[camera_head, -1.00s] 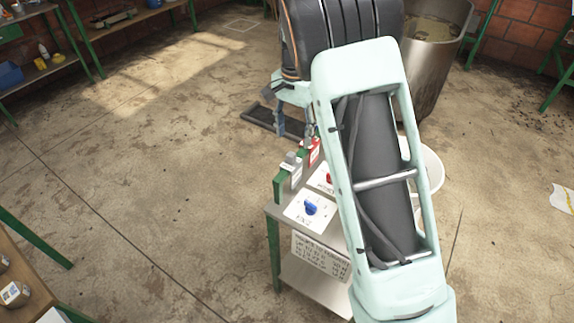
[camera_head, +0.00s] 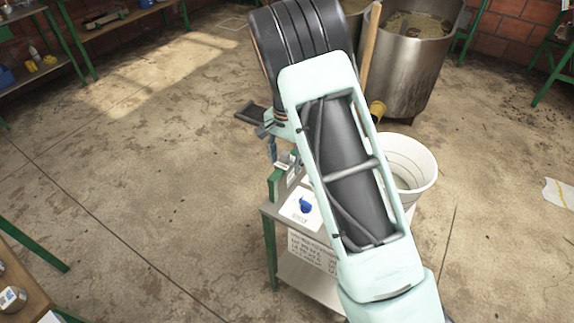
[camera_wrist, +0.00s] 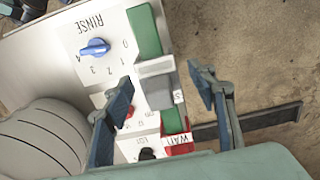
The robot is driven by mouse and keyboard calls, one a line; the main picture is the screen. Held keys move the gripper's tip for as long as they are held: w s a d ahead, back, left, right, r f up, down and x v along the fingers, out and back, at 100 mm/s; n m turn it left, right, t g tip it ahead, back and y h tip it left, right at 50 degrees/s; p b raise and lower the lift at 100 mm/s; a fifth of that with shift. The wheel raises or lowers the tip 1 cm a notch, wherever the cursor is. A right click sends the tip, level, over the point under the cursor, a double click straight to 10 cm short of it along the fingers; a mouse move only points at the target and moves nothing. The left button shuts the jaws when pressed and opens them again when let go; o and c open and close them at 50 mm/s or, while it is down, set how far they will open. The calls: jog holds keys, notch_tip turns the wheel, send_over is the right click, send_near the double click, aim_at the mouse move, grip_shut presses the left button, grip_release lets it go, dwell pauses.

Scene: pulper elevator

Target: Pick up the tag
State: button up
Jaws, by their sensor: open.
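A red tag (camera_wrist: 178,148) with a white strip, lettered something like "WAIT", shows at the bottom of the wrist view, beyond my fingers and partly cut by my gripper's body. Beside it in a row are a green piece (camera_wrist: 146,30) and a grey block (camera_wrist: 157,84) on green. I cannot tell whether these are tags too. My gripper (camera_wrist: 158,80) is open and empty. Its two blue-grey fingers stand either side of the grey block in the picture; contact cannot be told. In the head view the green piece (camera_head: 276,184) shows, while my arm hides the red tag.
The small metal stand (camera_head: 270,210) carries a panel with a blue RINSE dial (camera_wrist: 95,47). A white bucket (camera_head: 420,172) is right of the stand, with a large metal vat (camera_head: 410,85) behind. Open floor lies to the left.

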jog(key=c, duration=1.2)
jog(key=shift+r, duration=0.1)
jog(key=shift+c, duration=0.2)
